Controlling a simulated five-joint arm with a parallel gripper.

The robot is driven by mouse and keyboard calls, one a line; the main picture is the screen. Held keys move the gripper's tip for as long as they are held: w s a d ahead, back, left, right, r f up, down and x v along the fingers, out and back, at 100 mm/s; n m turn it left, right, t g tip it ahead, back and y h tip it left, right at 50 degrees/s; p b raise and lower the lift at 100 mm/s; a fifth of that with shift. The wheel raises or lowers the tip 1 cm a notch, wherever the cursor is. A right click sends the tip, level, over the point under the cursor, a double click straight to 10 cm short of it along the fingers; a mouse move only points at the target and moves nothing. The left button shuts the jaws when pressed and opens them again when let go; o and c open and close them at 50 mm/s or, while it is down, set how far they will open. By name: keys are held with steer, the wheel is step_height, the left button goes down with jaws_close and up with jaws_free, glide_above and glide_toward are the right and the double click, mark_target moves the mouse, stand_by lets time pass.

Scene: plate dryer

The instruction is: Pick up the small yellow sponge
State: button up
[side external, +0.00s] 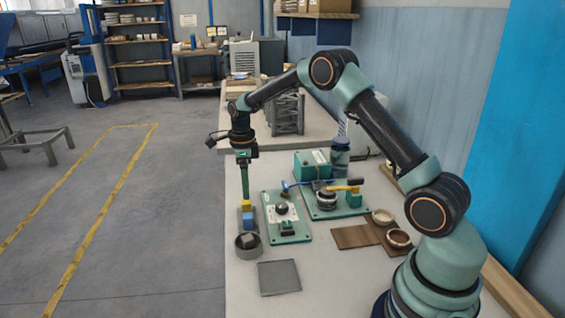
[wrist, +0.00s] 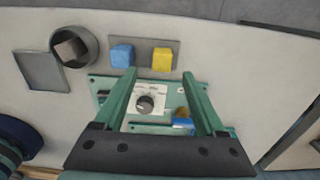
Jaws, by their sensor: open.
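The small yellow sponge (wrist: 162,59) sits on a grey rectangular pad (wrist: 144,47), to the right of a blue block (wrist: 122,55) in the wrist view. In the side view the yellow sponge (side external: 246,205) stands just behind the blue block (side external: 249,221). My gripper (wrist: 159,74) is open, with nothing between its two green fingers. In the wrist view the sponge shows in the gap between the fingertips, a little beyond them. In the side view my gripper (side external: 245,196) points down over the sponge; I cannot tell whether the tips touch it.
A round grey bowl (side external: 239,251) holding a brownish block stands near the blue block. A flat grey square (side external: 279,277) lies in front. Green fixture plates with black knobs (side external: 293,228) lie to the right. The bench's left edge is close by.

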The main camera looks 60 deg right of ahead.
mark_target(246, 207)
steer(key=shift+w+f, duration=0.1)
steer(key=shift+f, duration=2.6)
jaws_close()
